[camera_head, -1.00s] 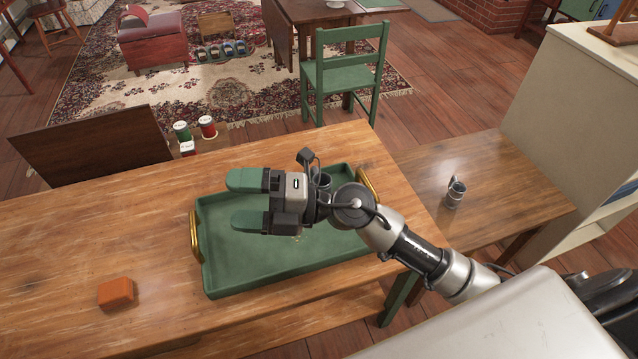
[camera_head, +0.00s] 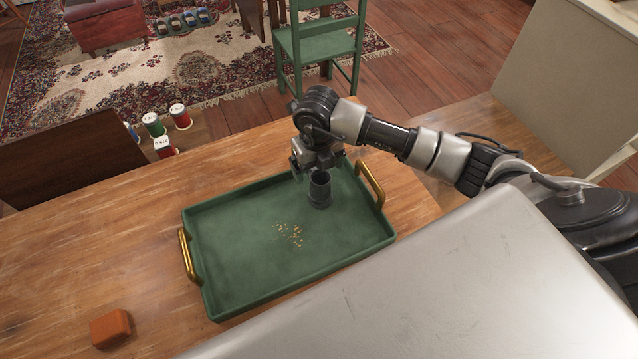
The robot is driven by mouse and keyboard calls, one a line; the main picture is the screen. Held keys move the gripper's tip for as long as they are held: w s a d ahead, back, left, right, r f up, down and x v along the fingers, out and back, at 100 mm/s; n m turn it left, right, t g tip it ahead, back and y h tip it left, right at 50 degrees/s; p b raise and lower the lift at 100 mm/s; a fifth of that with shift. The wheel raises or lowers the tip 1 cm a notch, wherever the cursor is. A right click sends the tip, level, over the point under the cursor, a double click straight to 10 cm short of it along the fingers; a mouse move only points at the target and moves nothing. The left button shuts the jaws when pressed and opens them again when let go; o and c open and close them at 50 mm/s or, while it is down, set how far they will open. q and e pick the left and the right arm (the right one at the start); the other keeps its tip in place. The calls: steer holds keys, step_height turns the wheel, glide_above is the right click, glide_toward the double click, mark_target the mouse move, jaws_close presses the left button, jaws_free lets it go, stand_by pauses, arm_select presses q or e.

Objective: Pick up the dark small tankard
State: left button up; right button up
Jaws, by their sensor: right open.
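The dark small tankard (camera_head: 319,190) stands upright on the green tray (camera_head: 240,255), in its back right part. My right gripper (camera_head: 317,165) is just behind and above the tankard, pointing down. Its jaws are open. The fingertips are mostly hidden, so I cannot tell whether they are beside the tankard or touch it. My left gripper is not in view.
The tray has raised rims and brass handles (camera_head: 187,255) on a wooden table. An orange block (camera_head: 110,328) lies at the front left. Several small tins (camera_head: 154,125) stand beyond the table. A green chair (camera_head: 315,45) stands behind.

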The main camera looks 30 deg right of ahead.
mark_target(320, 175)
steer(key=shift+w+f, duration=0.2)
steer(key=shift+f, duration=0.6)
steer(key=f, duration=0.3)
steer(key=f+p, duration=0.1)
steer(key=shift+s+d+f, duration=0.15)
steer(key=shift+s+d, duration=0.1)
steer(key=shift+w+f, duration=0.1)
steer(key=shift+f, duration=0.15)
steer(key=shift+r, duration=0.1)
steer(key=c, duration=1.2)
